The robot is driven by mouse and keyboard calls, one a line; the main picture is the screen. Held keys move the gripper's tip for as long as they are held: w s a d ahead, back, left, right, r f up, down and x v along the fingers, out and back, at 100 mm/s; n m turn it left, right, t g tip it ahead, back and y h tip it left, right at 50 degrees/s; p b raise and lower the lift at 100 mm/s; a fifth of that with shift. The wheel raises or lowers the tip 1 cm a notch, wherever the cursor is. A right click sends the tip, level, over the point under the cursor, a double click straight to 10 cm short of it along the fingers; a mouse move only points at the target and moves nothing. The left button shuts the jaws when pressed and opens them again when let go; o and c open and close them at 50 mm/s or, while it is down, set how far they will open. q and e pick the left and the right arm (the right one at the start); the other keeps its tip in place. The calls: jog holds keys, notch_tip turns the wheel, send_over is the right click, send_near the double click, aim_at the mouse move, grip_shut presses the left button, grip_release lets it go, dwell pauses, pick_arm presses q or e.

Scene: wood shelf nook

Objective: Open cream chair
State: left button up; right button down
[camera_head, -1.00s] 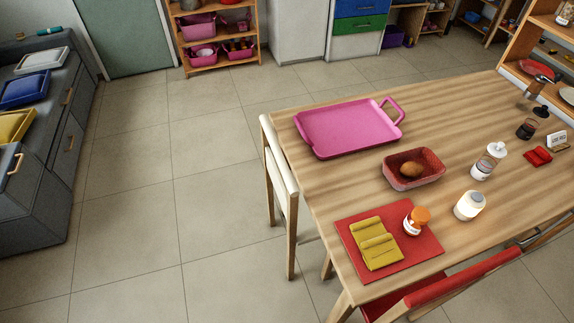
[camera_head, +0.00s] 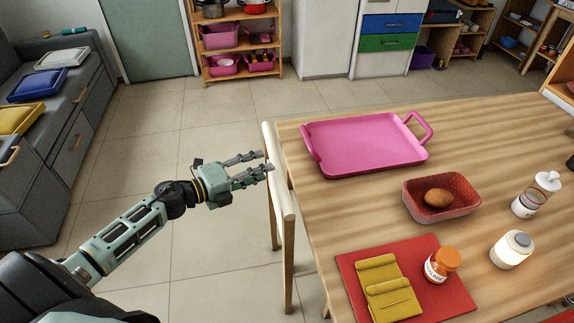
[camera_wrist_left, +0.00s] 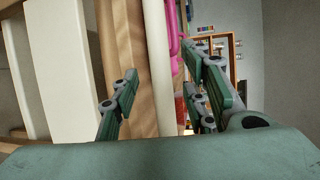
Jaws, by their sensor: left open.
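The cream chair (camera_head: 285,186) stands at the left edge of the wooden table (camera_head: 323,205), its cream backrest on light wood legs close to the table side. My left gripper (camera_head: 268,164) is open and empty, reaching in from the left, with its fingertips close to the top of the chair back. In the left wrist view the cream chair back (camera_wrist_left: 157,60) runs upright between the spread fingers of the left gripper (camera_wrist_left: 158,98). I cannot tell whether the fingers touch it. My right gripper is not in view.
On the table are a pink tray (camera_head: 365,146), a red basket (camera_head: 413,205) with a brown item, a red mat (camera_head: 452,293) with yellow cloth, an orange-capped jar (camera_head: 438,268) and a white jar (camera_head: 511,250). Grey drawers (camera_head: 75,140) stand at left. The floor between is clear.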

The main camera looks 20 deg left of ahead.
aim_at(276, 164)
pick_arm(q)
jog(key=x, duration=0.6)
jog(key=shift+w, duration=0.2)
grip_shut()
dwell(0.4)
